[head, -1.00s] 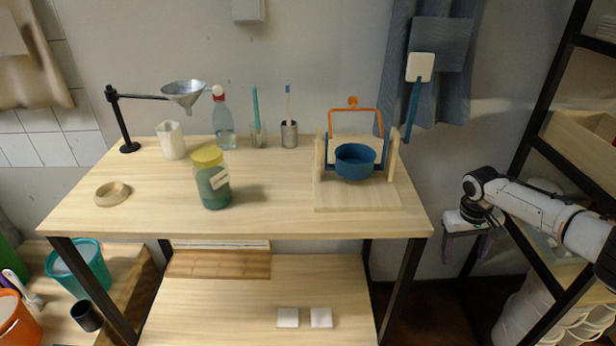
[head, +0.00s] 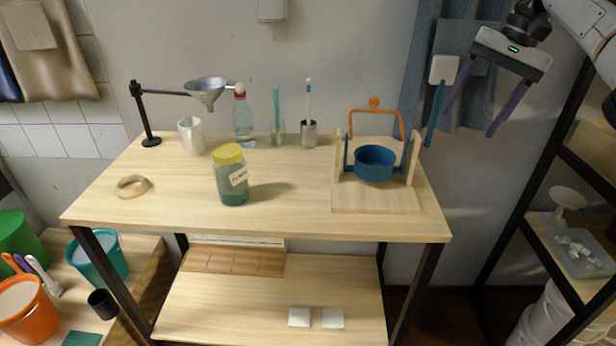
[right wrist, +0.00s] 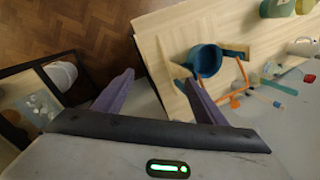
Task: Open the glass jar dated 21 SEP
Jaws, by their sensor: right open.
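The glass jar (head: 232,182) stands upright on the wooden table, left of the middle. It has a yellow lid (head: 229,153) on top, green-blue contents and a white label (head: 238,177) whose writing is too small to read. In the right wrist view the jar (right wrist: 277,8) shows at the top right edge, partly cut off. My right gripper (head: 472,115) is open and empty, raised at the upper right, beyond the table's right end and well away from the jar. Its two purple fingers also show in the right wrist view (right wrist: 153,92). My left gripper is not in view.
A blue pot (head: 374,166) sits in a wooden stand with an orange handle at the table's right. A metal funnel (head: 207,90) on a black stand, white cup (head: 191,135), clear bottle (head: 244,119) and wooden ring (head: 133,186) surround the jar. The table front is clear.

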